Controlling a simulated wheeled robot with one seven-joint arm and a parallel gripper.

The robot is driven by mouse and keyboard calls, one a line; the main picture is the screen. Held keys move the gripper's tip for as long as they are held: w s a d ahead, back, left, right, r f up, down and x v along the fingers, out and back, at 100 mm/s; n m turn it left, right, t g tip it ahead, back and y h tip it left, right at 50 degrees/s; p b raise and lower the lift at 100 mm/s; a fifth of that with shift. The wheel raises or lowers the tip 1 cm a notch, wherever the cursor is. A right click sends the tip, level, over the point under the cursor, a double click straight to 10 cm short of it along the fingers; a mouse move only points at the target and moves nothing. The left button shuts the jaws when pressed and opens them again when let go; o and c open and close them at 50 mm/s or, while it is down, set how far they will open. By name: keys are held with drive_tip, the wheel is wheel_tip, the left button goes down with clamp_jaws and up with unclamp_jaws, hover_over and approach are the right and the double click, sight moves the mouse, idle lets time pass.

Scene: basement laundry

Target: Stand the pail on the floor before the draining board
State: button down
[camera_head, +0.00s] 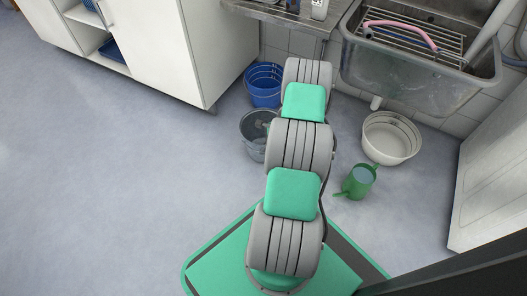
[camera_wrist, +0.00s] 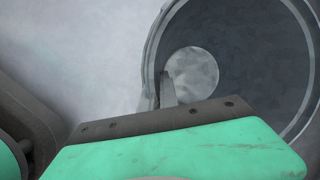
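A grey metal pail (camera_head: 254,132) is left of my arm in the head view, close in front of a blue bucket. Its round dark inside fills the upper right of the wrist view (camera_wrist: 245,75), with a paler disc at its bottom. My gripper (camera_wrist: 167,88) shows at the left part of the pail's rim, its narrow fingers close together and seemingly shut on the rim. My arm hides the gripper and part of the pail in the head view. The metal draining board (camera_head: 272,12) is at the top, left of the sink. I cannot tell whether the pail touches the floor.
The blue bucket (camera_head: 264,84) stands below the draining board. Right of my arm are a green watering can (camera_head: 358,182) and a white tub (camera_head: 391,138) under the sink (camera_head: 410,75). A white cabinet (camera_head: 165,45) stands left. The floor at left is clear.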

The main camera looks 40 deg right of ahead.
drive_tip(key=shift+r, duration=0.15)
drive_tip(key=c, duration=2.1)
unclamp_jaws()
drive_tip(key=shift+f, duration=0.2)
drive_tip(key=o, duration=0.5)
drive_tip(key=shift+r, duration=0.1)
